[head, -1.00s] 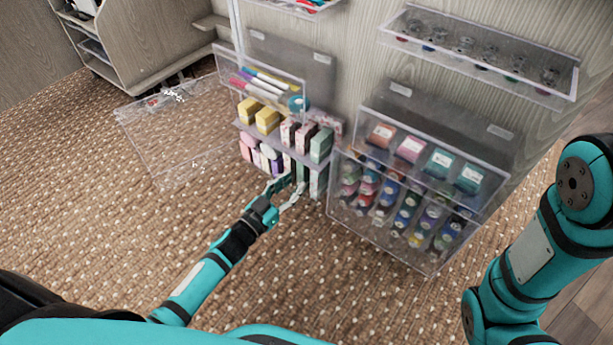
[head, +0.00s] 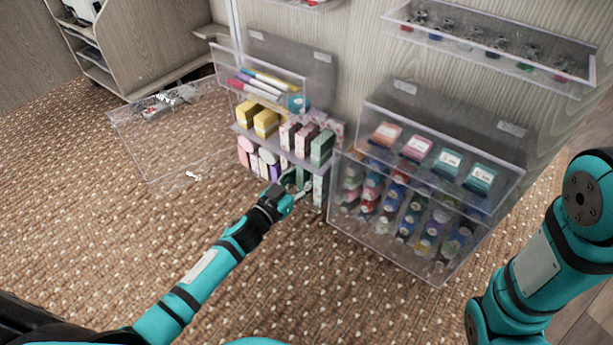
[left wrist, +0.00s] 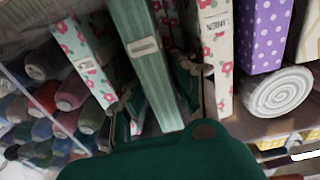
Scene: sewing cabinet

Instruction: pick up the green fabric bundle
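The green fabric bundle (left wrist: 145,50) is a tall striped block with a pale label, standing between floral bundles in the left wrist view. In the head view it is on the lower shelf of the left clear organizer, mostly hidden by the gripper. A second green bundle (head: 321,147) stands on the shelf above. My left gripper (head: 299,183) is at the front of the lower shelf. Its fingers are apart, one on each side of the green bundle in the left wrist view (left wrist: 157,92); I cannot tell whether they touch it. My right gripper is out of view.
Floral bundles (left wrist: 85,60) and a purple dotted one (left wrist: 265,35) stand close by. A clear thread case (head: 400,245) is just right of the shelf. A clear panel (head: 150,165) juts out at left. Carpeted floor (head: 90,235) lies open in front.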

